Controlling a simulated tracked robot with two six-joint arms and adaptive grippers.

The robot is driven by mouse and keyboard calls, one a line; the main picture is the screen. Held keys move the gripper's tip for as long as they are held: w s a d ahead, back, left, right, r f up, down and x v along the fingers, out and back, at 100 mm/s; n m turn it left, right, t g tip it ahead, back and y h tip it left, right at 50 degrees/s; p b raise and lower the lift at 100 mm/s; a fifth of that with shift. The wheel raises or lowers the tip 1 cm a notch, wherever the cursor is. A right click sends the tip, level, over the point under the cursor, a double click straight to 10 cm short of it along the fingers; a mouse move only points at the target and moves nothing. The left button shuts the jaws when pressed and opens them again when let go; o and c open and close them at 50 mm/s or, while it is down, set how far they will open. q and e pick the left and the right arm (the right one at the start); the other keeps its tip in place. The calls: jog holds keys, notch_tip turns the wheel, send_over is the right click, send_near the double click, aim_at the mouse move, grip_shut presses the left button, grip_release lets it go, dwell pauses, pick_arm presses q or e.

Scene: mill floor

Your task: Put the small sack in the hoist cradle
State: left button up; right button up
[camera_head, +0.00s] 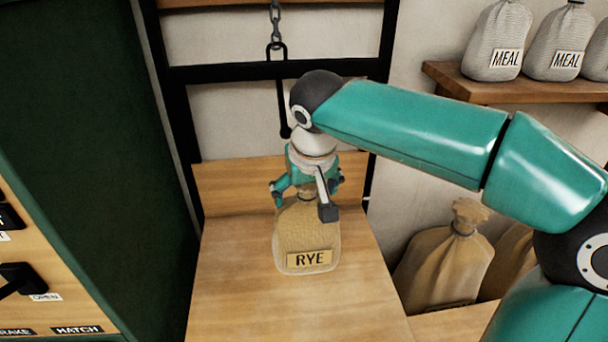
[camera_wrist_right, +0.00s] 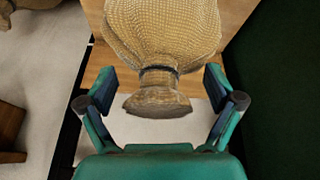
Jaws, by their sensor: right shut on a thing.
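The small sack (camera_head: 306,236) is tan woven cloth with a RYE label and hangs or stands upright over the hoist cradle's wooden floor (camera_head: 225,290). I cannot tell whether its bottom touches the boards. My right gripper (camera_head: 303,203) points down from above and is shut on the sack's tied neck. In the right wrist view, the sack (camera_wrist_right: 165,30) fills the top middle, with its gathered top between the fingers. The cradle has a wooden back board, a black frame and a hanging chain with a hook (camera_head: 277,60). My left gripper is out of view.
A dark green cabinet wall (camera_head: 95,130) stands left of the cradle, with a labelled wooden panel (camera_head: 40,265) at lower left. A shelf (camera_head: 500,91) with grey MEAL sacks (camera_head: 498,40) is at upper right. Larger tan sacks (camera_head: 440,265) stand right of the cradle.

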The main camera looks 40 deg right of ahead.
aim_at(309, 222)
notch_tip(309, 222, down, 12)
jog(key=shift+r+b, duration=0.1)
jog(key=shift+b, duration=0.75)
jog(key=o, duration=1.5)
jog(key=shift+f, duration=0.2)
jog(key=shift+s+a+r, duration=0.15)
jog(key=shift+r, duration=0.45)
jog(key=p+v, duration=0.1)
jog(key=v, duration=1)
